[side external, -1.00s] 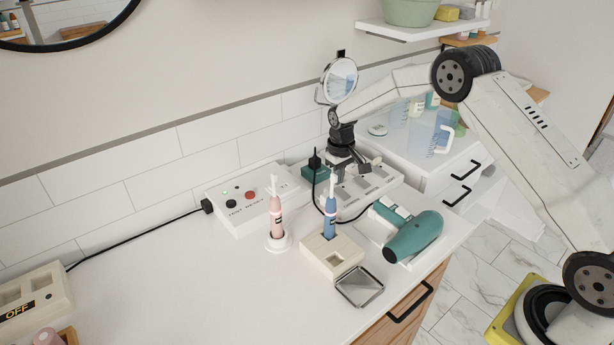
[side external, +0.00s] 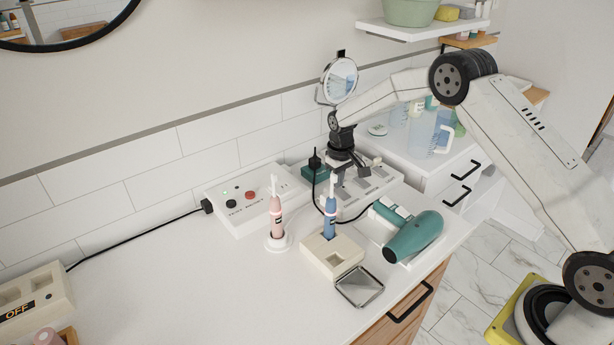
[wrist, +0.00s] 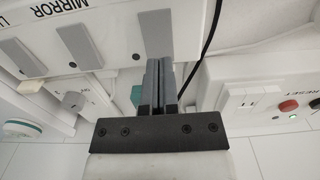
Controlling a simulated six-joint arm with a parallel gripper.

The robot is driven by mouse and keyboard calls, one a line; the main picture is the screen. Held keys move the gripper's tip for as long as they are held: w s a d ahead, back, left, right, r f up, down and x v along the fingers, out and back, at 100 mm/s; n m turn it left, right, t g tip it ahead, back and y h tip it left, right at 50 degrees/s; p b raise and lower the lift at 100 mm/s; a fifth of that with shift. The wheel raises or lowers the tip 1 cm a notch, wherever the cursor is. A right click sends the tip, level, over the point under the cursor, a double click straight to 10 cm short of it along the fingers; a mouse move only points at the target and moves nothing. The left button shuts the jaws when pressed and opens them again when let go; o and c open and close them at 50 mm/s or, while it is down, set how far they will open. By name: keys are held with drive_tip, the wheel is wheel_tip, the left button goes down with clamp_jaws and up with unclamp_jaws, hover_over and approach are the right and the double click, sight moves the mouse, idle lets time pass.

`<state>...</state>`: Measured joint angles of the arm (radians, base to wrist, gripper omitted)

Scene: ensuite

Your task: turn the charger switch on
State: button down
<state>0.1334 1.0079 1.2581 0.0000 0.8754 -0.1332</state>
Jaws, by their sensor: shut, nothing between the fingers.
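A white switch panel (side external: 394,183) with several grey rocker switches stands at the back of the counter, beneath my gripper. In the wrist view, one grey switch (wrist: 156,35) is right at my fingertips; its label is hidden, so I cannot tell if it is the charger switch. Another grey switch (wrist: 80,45) is to its left, near the word MIRROR. My gripper (wrist: 160,64) is shut and empty, pointing at the panel. I cannot tell whether it touches the switch. In the side view the gripper partly covers the panel.
A white box (side external: 237,212) with red and black buttons is left of the panel. A pink toothbrush (side external: 277,215) and blue toothbrush (side external: 330,218) stand in front. A teal hair dryer (side external: 415,238) lies at right. A black cable (side external: 350,217) runs near the panel.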

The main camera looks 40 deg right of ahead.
sight(339, 194)
drive_tip(key=shift+f, duration=0.65)
idle(0.6)
drive_tip(key=shift+r, duration=3.55)
drive_tip(key=shift+s, duration=0.1)
drive_tip(key=s+a+r+t, duration=0.1)
drive_tip(key=s+a, duration=0.1)
drive_tip(key=s, duration=0.7)
drive_tip(key=s+a+r, duration=0.2)
drive_tip(key=s+a, duration=0.1)
drive_tip(key=s, duration=0.6)
drive_tip(key=s+a+r+t, duration=0.1)
drive_tip(key=s+a, duration=0.1)
drive_tip(key=s, duration=0.7)
drive_tip(key=shift+s+a+r+t, duration=0.25)
drive_tip(key=shift+s+t, duration=0.05)
drive_tip(key=shift+s, duration=0.05)
